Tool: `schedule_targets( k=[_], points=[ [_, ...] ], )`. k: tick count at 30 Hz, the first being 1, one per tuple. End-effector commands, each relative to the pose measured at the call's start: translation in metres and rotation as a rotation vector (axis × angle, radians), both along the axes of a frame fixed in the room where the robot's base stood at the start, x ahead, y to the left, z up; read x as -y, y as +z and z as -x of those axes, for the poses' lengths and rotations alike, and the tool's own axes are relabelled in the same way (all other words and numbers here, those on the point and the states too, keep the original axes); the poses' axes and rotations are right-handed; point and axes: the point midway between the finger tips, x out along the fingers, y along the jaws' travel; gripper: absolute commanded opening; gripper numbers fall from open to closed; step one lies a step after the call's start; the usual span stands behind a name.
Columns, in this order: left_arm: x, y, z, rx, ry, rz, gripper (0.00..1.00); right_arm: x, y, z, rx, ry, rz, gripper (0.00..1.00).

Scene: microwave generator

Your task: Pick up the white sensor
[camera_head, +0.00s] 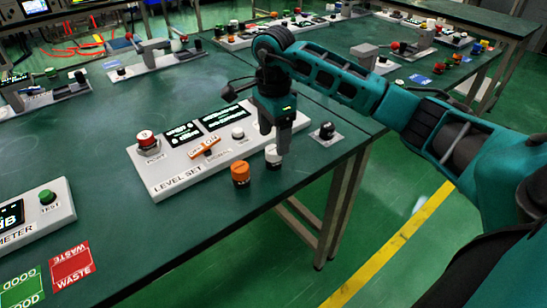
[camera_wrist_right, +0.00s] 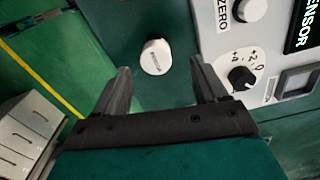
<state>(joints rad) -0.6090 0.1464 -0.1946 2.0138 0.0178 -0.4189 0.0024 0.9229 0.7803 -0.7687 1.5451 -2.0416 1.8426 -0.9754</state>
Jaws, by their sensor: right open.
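The white sensor (camera_head: 273,156) is a small white cylinder on the green table, in front of the level set panel (camera_head: 212,150). My right gripper (camera_head: 281,146) points down close by the white sensor in the head view. In the right wrist view the right gripper (camera_wrist_right: 158,78) is open, its two fingers apart. The white sensor shows just beyond the fingertips, in line with the gap, and nothing is between the fingers. My left gripper is not in view.
An orange cylinder (camera_head: 240,174) stands left of the white sensor. A black knob on a small plate (camera_head: 326,133) is to the right, near the table edge. Red WASTE (camera_head: 72,268) and green GOOD (camera_head: 22,286) mats lie at the front left. The table between is clear.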

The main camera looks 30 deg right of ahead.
Motion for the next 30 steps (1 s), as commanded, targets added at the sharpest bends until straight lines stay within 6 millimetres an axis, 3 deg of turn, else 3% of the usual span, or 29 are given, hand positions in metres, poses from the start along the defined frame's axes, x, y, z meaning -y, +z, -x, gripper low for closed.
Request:
schedule_targets(
  k=[12, 21, 30],
  points=[
    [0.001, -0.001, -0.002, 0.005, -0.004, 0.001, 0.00, -0.006, -0.050, 0.005, -0.001, 0.000, -0.003, 0.72],
    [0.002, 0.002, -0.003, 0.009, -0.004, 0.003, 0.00, -0.006, -0.054, 0.005, 0.001, 0.001, -0.002, 0.72],
    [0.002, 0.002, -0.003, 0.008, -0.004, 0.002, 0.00, -0.005, -0.054, 0.005, 0.001, 0.001, -0.002, 0.43]
  ],
)
